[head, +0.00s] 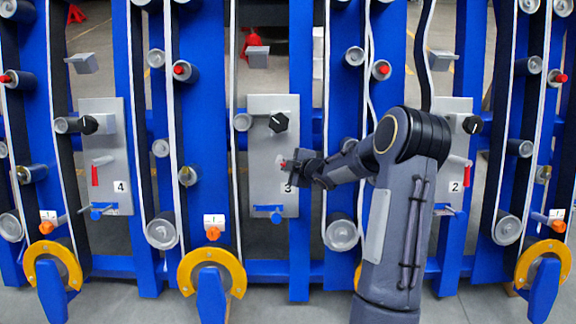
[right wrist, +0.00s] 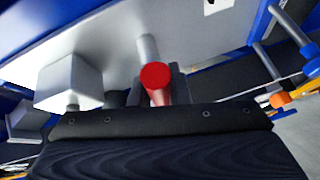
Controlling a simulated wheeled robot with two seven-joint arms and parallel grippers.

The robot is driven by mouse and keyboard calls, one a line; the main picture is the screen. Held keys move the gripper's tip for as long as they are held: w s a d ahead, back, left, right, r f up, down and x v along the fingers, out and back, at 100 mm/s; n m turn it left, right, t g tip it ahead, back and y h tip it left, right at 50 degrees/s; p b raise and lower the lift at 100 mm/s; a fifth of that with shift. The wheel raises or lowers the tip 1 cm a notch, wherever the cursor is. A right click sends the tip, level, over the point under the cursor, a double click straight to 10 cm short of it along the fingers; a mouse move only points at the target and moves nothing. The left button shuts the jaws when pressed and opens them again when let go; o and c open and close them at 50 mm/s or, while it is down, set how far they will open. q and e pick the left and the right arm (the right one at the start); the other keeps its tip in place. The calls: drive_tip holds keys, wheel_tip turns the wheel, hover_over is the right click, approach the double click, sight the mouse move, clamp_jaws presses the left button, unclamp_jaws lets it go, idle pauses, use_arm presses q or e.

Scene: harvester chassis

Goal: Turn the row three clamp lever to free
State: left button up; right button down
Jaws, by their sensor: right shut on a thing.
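The row three plate (head: 262,190) is a grey panel in the middle of the head view, with its number 3 partly behind my right gripper (head: 291,168). The red clamp lever (head: 283,163) shows only as a small bit of red at the gripper's tip. In the right wrist view the lever (right wrist: 155,77) is seen nearly end-on, with a round red end and a grey pivot post behind it. My right gripper is shut on the lever, and its fingers are mostly hidden there. The lever's exact angle is hard to tell. My left gripper is not in view.
A black knob (head: 278,122) sits above the lever and a blue valve handle (head: 268,209) below it. Plates four (head: 112,140) and two (head: 455,115) stand at either side, with red levers (head: 95,175) (head: 466,175). Blue uprights, rollers and yellow arcs (head: 190,275) surround them.

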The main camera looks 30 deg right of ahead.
drive_tip(key=c, duration=1.4)
unclamp_jaws()
drive_tip(key=shift+o, duration=0.2)
drive_tip(key=p+v, duration=0.2)
drive_tip(key=v, duration=0.5)
drive_tip(key=shift+s+r, duration=0.15)
drive_tip(key=shift+s, duration=0.2)
